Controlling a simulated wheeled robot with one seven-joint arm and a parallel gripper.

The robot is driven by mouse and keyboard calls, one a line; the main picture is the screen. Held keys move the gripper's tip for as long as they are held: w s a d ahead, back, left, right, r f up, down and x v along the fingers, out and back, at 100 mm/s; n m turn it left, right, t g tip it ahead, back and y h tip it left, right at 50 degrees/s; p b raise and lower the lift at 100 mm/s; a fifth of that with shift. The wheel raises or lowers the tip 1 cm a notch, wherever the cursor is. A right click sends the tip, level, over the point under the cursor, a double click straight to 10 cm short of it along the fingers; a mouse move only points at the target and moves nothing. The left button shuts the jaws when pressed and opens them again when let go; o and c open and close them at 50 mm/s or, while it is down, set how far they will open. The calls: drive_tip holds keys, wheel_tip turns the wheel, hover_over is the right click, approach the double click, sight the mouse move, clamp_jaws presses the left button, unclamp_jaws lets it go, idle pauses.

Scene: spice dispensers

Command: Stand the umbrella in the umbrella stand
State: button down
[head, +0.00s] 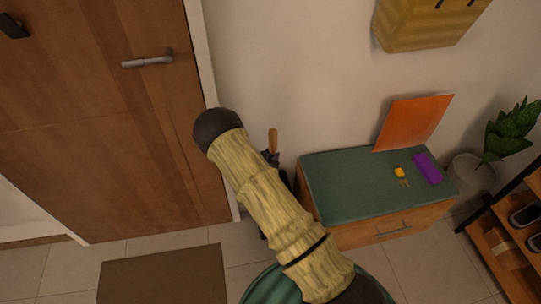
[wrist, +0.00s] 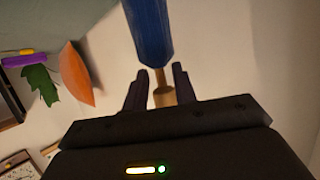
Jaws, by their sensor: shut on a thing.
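The umbrella shows in the wrist view, with a blue canopy (wrist: 149,32) running out of the top of the picture and a light wooden handle (wrist: 163,96). My gripper (wrist: 160,90) is shut on the handle, with a dark finger on each side. In the head view, the wooden handle (head: 273,138) points up beside the wall, and my dark gripper (head: 270,158) is around its lower part. The canopy is hidden behind my arm there. I cannot make out the umbrella stand for certain; a dark shape shows between my arm and the bench, but its identity is unclear.
A green-topped bench (head: 340,190) stands right of my gripper, bearing an orange panel (head: 412,122), a purple case (head: 428,168) and keys (head: 400,173). A potted plant (head: 510,130) and shoe rack (head: 500,245) are farther right. The door (head: 90,120) and mat (head: 160,275) are left.

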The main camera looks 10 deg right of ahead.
drive_tip(key=c, duration=1)
unclamp_jaws()
drive_tip(key=shift+c, duration=0.2)
drive_tip(key=p+v, duration=0.1)
drive_tip(key=v, duration=1.6)
drive_tip(key=shift+s, duration=0.2)
drive_tip(key=shift+a+r, duration=0.1)
